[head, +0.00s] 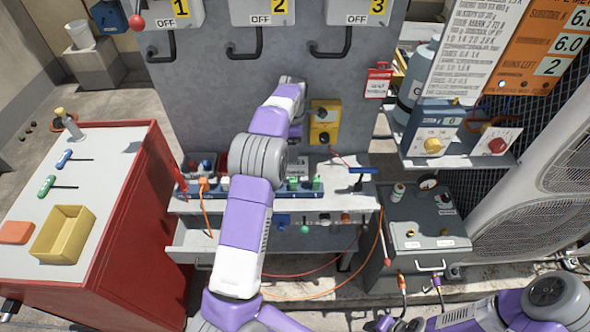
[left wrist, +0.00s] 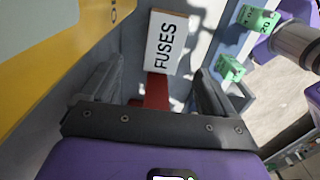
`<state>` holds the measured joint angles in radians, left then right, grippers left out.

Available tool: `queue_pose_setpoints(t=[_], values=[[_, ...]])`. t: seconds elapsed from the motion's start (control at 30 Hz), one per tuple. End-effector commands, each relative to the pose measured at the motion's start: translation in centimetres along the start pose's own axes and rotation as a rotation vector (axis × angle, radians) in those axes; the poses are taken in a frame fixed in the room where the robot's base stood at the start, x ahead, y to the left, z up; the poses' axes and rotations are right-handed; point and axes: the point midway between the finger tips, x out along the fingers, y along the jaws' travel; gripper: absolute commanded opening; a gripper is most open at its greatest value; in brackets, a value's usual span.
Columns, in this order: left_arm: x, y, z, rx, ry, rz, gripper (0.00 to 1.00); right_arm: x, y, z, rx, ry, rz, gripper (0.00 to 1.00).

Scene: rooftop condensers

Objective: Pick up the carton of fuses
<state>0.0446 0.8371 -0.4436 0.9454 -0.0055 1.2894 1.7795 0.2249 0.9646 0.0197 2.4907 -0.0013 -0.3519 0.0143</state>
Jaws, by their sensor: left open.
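The carton of fuses (left wrist: 166,45) is a white box with black FUSES lettering in the left wrist view. It stands just beyond my left gripper (left wrist: 155,78), between the lines of its two dark fingers. The gripper is open and empty, with a red surface showing between the fingers below the carton. In the head view my left arm reaches over the workbench shelf and largely hides its own gripper. A small pale patch beside the arm may be the carton, but I cannot tell. My right arm lies along the bottom right edge; its gripper does not show.
Green terminal blocks (left wrist: 231,68) stand right of the carton, and a yellow box (head: 325,122) is mounted above the shelf. A red cabinet (head: 135,215) with tools and a yellow tray (head: 48,248) is at left. A grey case (head: 418,228) stands at right.

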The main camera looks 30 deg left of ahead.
Motion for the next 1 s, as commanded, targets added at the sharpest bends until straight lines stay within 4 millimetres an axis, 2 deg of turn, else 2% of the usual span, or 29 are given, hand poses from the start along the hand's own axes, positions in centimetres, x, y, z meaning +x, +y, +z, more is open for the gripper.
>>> queue_pose_setpoints(t=[0.5,0.8,0.87,1.0], values=[[6.7,-0.7,-0.7,0.0,0.001,-0.002,0.88,2.6,1.0,-0.1,0.0,0.0,0.0,0.36],[7.1,-0.6,-0.7,0.0,0.0,-0.001,0.88,2.6,1.0,-0.1,0.0,0.0,0.0,0.36],[7.1,-0.7,-0.7,0.0,0.0,-0.001,0.81,2.6,1.0,-0.1,0.0,0.0,0.0,0.36],[7.1,-0.6,-0.7,0.0,0.0,-0.001,0.59,2.6,1.0,-0.1,0.0,0.0,0.0,0.36]])
